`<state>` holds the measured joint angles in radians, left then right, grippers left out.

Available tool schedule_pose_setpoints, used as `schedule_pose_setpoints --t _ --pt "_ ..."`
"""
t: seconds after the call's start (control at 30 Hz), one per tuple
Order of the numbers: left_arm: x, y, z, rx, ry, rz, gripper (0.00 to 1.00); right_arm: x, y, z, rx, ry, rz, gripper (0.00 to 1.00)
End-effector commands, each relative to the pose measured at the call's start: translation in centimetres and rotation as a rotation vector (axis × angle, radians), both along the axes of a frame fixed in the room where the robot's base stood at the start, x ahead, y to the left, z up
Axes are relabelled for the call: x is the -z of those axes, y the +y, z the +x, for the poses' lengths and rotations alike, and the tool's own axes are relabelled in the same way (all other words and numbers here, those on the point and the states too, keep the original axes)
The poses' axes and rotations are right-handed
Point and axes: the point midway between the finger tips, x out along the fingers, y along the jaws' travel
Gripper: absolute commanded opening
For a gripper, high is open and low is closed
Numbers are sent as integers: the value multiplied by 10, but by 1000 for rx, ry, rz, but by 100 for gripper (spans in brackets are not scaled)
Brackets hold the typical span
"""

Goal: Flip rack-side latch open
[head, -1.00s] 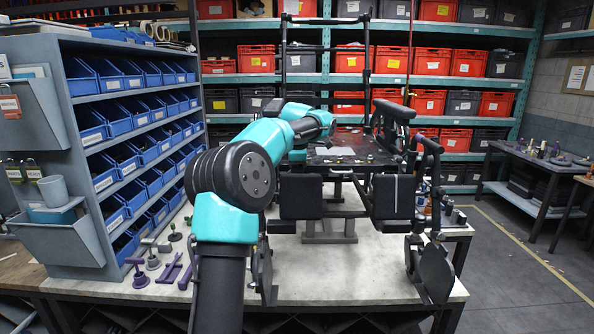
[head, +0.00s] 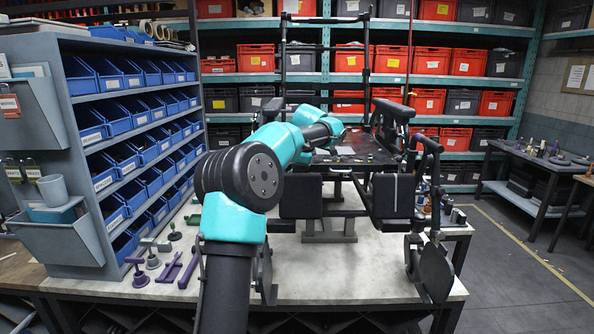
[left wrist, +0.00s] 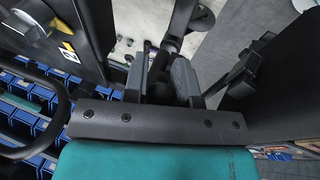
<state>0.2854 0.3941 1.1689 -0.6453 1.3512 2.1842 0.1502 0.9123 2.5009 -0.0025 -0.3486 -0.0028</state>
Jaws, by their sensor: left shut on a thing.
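The wheelchair (head: 303,198) stands on the bench, and its rack-side latch cannot be made out in the head view. My left arm reaches over the wheelchair's left side, the side by the bin rack, and its gripper is hidden behind the arm there. In the left wrist view my left gripper (left wrist: 163,82) has its two grey fingers on either side of a dark part (left wrist: 165,58), shut on it. This part may be the latch, but its shape is mostly hidden. My right gripper is in neither view.
The rack (head: 130,130) of blue bins stands close on the left. Purple and green tools (head: 172,267) lie on the bench top (head: 345,285) before it. The wheelchair's frame and dark panels crowd my left gripper. The bench front is partly clear.

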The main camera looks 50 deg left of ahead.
Motion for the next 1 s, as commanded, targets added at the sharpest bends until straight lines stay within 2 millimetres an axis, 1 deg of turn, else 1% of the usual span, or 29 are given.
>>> schedule_pose_setpoints --t 0.27,0.3,0.5,0.57,0.87,1.0 --pt "1 -1 0 1 9 6 2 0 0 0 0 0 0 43" --pt "1 -1 1 2 9 6 26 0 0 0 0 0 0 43" --pt "1 -1 0 1 9 6 45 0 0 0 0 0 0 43" --pt "1 -1 0 1 9 6 50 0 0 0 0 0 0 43" --pt "-1 -1 0 0 7 6 50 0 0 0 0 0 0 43" --pt "-10 -4 0 2 6 7 50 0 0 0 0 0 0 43"
